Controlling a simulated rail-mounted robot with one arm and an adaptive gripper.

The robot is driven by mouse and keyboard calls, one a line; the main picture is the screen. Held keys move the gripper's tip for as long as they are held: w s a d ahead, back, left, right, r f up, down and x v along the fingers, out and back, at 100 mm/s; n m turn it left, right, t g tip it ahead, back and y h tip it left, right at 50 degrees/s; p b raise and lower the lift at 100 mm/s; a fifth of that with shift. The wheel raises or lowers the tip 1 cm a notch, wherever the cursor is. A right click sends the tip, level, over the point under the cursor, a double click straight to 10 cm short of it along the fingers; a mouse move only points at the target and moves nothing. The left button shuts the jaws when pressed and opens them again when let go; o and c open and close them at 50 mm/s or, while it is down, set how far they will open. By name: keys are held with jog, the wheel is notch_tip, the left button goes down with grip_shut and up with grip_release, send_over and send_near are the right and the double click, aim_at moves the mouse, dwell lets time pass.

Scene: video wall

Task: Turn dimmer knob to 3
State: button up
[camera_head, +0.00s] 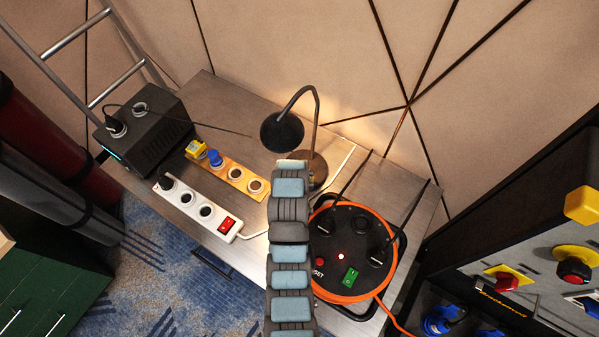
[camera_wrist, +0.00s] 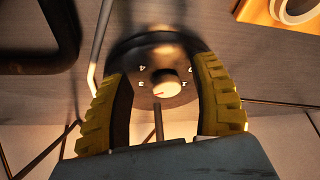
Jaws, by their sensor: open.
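The desk lamp has a dark head (camera_head: 282,132), a curved neck and a round base (camera_head: 318,170) on the metal table. In the wrist view, a light dimmer knob (camera_wrist: 166,82) sits on the dark round base (camera_wrist: 150,46). Small white digits ring the knob; a 4 and what looks like a 3 show on its left. Its exact setting is too small to read. My gripper (camera_wrist: 160,72) is open, its yellow fingers on either side of the knob, with gaps between. In the head view my arm hides the knob.
Right of my arm is a cable reel (camera_head: 352,252) with an orange cord. Left are a white power strip (camera_head: 205,210), an orange socket strip (camera_head: 232,174) and a black box (camera_head: 148,135).

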jog(key=shift+s+a+r, duration=0.1)
jog(key=shift+s+a, duration=0.15)
jog(key=shift+s, duration=1.2)
jog(key=shift+s+a+f, duration=0.1)
jog(key=shift+s+a, duration=0.1)
jog(key=shift+s, duration=1.25)
jog(key=shift+s+a+r, duration=0.1)
jog(key=shift+s+a, duration=0.15)
jog(key=shift+s, duration=1.2)
